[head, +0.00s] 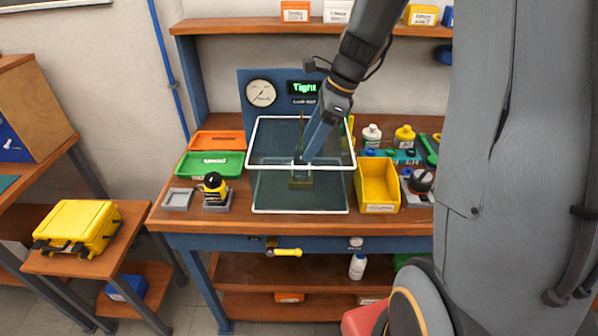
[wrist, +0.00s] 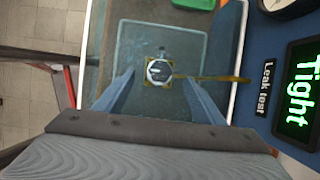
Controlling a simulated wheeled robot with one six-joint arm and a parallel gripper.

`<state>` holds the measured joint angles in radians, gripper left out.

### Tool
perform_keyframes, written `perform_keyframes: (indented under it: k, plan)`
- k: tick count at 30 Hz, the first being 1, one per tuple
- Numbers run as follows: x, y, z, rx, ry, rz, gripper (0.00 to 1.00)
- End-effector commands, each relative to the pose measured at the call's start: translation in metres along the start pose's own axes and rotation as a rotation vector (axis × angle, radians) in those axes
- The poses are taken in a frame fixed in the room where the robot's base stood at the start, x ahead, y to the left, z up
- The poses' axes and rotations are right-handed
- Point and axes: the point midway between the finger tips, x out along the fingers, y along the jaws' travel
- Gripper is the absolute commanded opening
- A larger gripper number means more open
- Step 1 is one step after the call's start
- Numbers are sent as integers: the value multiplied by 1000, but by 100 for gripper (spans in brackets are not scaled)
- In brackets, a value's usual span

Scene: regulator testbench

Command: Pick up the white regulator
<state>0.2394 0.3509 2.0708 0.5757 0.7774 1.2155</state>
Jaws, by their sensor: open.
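A small white-rimmed part with a dark face, which looks like the white regulator (wrist: 159,71), sits in a brass-coloured fixture (head: 300,183) inside the test bay. My gripper (head: 302,161) is open and reaches down over this fixture in the head view. In the wrist view my gripper (wrist: 160,73) has one finger on each side of the part, with gaps visible between. The fingers and the bay's clear panel partly cover the part in the head view. A second white-bodied item (head: 372,135) stands at the back right of the bench.
The bay's white-edged clear panel (head: 262,142) is close around my arm. The gauge panel (head: 261,93) behind reads "Tight". A green tray (head: 215,164) is at left, a yellow bin (head: 377,187) at right. A black-and-yellow unit (head: 214,188) stands front left.

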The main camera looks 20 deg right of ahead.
Motion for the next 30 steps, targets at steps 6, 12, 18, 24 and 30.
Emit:
perform_keyframes:
  k: [6,12,18,24,30]
  plan:
    - [20,0,0,1,0,3,63]
    - [37,1,0,1,0,4,63]
    - [63,0,-2,3,0,3,63]
    - [77,0,-3,2,1,0,63]
    - [77,-1,-3,2,1,-1,63]
